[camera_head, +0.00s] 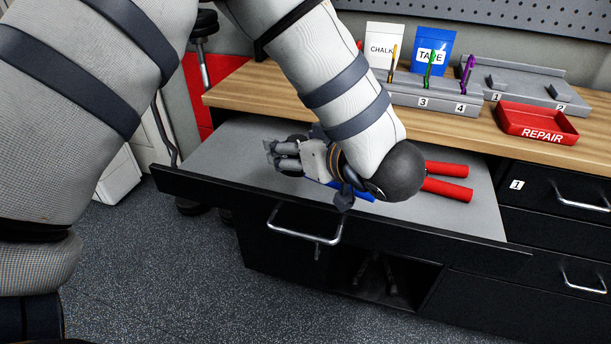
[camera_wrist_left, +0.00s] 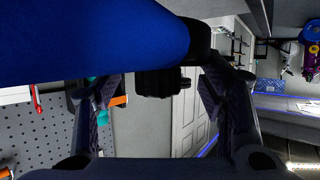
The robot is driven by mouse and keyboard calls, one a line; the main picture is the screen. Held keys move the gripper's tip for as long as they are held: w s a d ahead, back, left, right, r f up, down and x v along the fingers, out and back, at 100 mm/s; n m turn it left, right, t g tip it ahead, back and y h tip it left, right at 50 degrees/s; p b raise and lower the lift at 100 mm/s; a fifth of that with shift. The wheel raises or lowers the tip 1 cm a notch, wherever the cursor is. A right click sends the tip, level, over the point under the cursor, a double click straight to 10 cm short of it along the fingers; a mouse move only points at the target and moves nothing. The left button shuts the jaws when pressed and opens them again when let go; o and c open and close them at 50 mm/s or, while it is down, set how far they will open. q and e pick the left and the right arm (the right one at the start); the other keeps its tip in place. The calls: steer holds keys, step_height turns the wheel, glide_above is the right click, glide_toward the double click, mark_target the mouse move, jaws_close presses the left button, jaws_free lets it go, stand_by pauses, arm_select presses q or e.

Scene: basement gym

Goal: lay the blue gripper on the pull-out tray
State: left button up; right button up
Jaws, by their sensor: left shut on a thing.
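The pull-out tray (camera_head: 225,165) is a grey surface with a black front edge, slid out below the wooden bench top. My left gripper (camera_head: 282,155) is over the middle of the tray, pointing left, shut on the blue gripper. Only bits of the blue gripper (camera_head: 364,195) show under my wrist; the rest is hidden. In the left wrist view a thick blue handle (camera_wrist_left: 90,42) crosses the upper left, close to the camera. I cannot tell if it touches the tray. My right gripper is not in view.
Red handles (camera_head: 447,188) lie on the tray's right part, just right of my wrist. On the bench stand a red REPAIR bin (camera_head: 538,135), a numbered grey holder (camera_head: 408,98) with coloured tools, and CHALK and TAPE packets (camera_head: 432,45). The tray's left part is clear.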

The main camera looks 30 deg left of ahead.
arm_select(q)
steer(key=shift+s+a+f+n+g+y, duration=0.2)
steer(key=shift+a+f+n+g+y, duration=0.15)
steer(key=shift+a+n+g, duration=0.35)
steer(key=w+f, duration=0.2)
steer(key=w, duration=0.1)
steer(key=w+a+f+b, duration=0.1)
steer(key=w, duration=0.2)
steer(key=w+a+f+b, duration=0.1)
steer(key=w+f, duration=0.1)
steer(key=w, duration=0.1)
steer(key=shift+a+f, duration=0.2)
steer(key=shift+f, duration=0.15)
steer(key=shift+w, duration=0.35)
steer(key=w+f, duration=0.1)
steer(key=w+f+b, duration=0.1)
steer(key=w, duration=0.1)
steer(key=shift+a+f, duration=0.15)
steer(key=shift+a, duration=0.25)
steer(key=shift+r, duration=0.2)
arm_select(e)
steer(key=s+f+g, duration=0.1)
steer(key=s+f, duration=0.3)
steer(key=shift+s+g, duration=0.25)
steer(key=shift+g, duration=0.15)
arm_select(q)
steer(key=shift+f, duration=0.15)
steer(key=o, duration=1.3)
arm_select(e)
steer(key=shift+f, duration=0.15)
